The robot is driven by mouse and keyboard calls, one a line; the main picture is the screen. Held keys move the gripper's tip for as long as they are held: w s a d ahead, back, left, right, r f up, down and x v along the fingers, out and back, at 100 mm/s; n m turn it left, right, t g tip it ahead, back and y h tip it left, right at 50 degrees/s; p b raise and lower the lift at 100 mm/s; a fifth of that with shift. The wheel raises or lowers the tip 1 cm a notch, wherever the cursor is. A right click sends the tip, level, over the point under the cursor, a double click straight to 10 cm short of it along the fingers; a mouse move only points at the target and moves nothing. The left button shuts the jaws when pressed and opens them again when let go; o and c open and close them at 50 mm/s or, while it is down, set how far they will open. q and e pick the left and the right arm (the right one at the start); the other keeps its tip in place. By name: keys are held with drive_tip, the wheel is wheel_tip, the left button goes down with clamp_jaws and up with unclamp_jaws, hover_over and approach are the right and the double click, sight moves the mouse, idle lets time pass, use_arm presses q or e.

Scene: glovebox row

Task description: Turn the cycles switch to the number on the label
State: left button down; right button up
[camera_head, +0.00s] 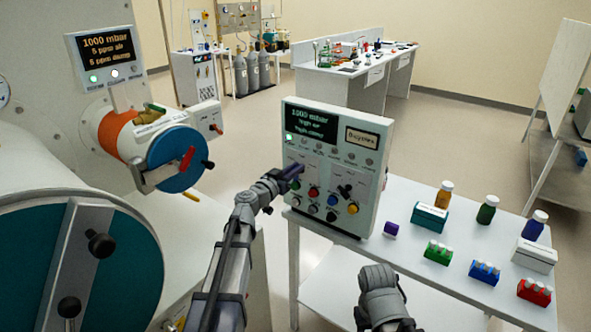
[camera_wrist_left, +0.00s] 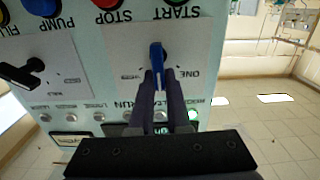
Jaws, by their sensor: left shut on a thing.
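The white control panel (camera_head: 375,195) stands upright on the table, with a display on top and a framed label (camera_head: 362,137) that seems to read "8 cycles". My left gripper (camera_head: 293,171) is at the panel's left switch. In the left wrist view its fingers (camera_wrist_left: 160,88) are shut on a blue switch knob (camera_wrist_left: 156,55), with "ONE" printed beside it. The black switch (camera_head: 345,191) is to the right in the head view and shows apart from my fingers in the left wrist view (camera_wrist_left: 22,75). My right gripper's fingers do not show; only part of that arm does.
Colored push buttons (camera_head: 314,192) line the panel's lower part. Bottles (camera_head: 487,209), boxes and vial racks (camera_head: 484,272) stand on the table (camera_head: 405,196) to the right. Gloveboxes with a blue round door (camera_head: 178,160) are on the left.

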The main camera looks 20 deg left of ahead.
use_arm(q)
drive_tip(key=n, duration=0.2)
drive_tip(key=a+n, duration=0.1)
drive_tip(key=n, duration=0.2)
drive_tip(key=shift+w+f, duration=0.15)
drive_tip(key=c, duration=0.9)
unclamp_jaws()
drive_tip(key=v, duration=0.7)
drive_tip(key=shift+s+a, duration=0.1)
drive_tip(key=shift+s, duration=0.3)
